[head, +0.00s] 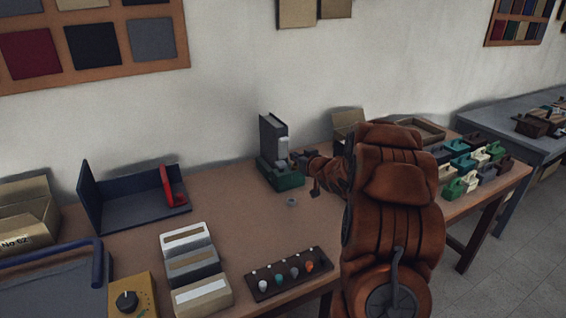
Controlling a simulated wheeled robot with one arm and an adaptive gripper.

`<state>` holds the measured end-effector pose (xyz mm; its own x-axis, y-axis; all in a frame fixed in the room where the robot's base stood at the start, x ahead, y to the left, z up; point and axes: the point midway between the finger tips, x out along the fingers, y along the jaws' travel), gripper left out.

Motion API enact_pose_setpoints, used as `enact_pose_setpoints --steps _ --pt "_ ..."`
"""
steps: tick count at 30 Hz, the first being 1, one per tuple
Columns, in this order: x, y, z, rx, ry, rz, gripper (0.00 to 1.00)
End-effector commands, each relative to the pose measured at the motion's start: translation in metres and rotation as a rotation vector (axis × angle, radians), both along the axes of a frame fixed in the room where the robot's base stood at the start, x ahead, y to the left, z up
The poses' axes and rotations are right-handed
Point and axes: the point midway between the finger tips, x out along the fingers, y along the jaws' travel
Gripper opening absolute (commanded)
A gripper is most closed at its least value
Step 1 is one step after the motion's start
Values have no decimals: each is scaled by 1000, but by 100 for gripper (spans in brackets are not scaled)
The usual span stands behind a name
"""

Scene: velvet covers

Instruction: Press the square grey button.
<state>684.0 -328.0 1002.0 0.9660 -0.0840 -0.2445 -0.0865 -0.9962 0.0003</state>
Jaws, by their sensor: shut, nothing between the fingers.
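A small press-like machine with a green base (284,180), a tall dark back plate and a pale grey upright part (281,146) stands on the brown table near the wall. My gripper (296,161) is shut and empty, right beside the machine's right side. My reddish-brown arm reaches in from the lower right and hides part of the table. I cannot tell whether the fingertips touch the machine. No square grey button can be made out clearly; one on the machine could be hidden by the gripper or too small to see.
A black strip with several coloured knobs (290,274) lies at the table's front edge. Three boxes (190,262), a yellow box with a black dial (127,300) and a dark blue tray with a red part (130,212) stand left. A small grey ring (291,201) lies before the machine.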

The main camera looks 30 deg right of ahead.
Motion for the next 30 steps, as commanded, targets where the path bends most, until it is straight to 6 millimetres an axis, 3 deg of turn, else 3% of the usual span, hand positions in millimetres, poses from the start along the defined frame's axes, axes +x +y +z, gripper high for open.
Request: enact_pose_setpoints --steps 14,30 --pt "5 0 0 0 -2 2 0" --pt "62 -5 -15 0 0 2 0"
